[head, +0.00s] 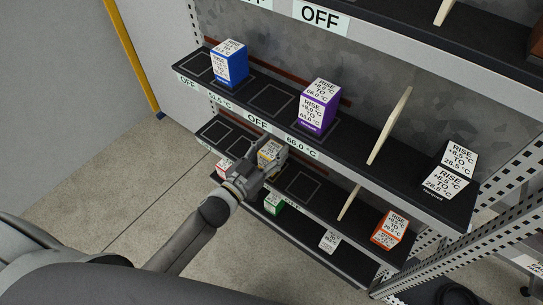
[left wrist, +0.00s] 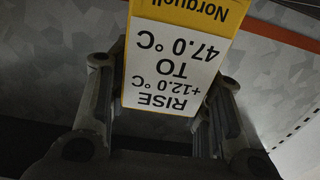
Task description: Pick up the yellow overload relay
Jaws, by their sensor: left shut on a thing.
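The yellow overload relay (head: 271,151) is a small box with a white label, at the middle shelf in the head view. In the left wrist view the yellow relay (left wrist: 172,60) fills the upper middle, its label upside down and reading "RISE +12.0 °C TO 47.0 °C". My left gripper (head: 256,166) is shut on it, with a finger on each side of the box in the left wrist view (left wrist: 160,110). The gripper hides part of the relay's lower side in the head view, so I cannot tell whether it touches the shelf. My right gripper is not in view.
A blue box (head: 230,64) and a purple box (head: 317,105) stand on the shelf above. An orange box (head: 390,229) is on the relay's shelf, right of an upright divider (head: 350,203). A green box (head: 274,204) sits lower. Open floor (head: 110,200) lies at left.

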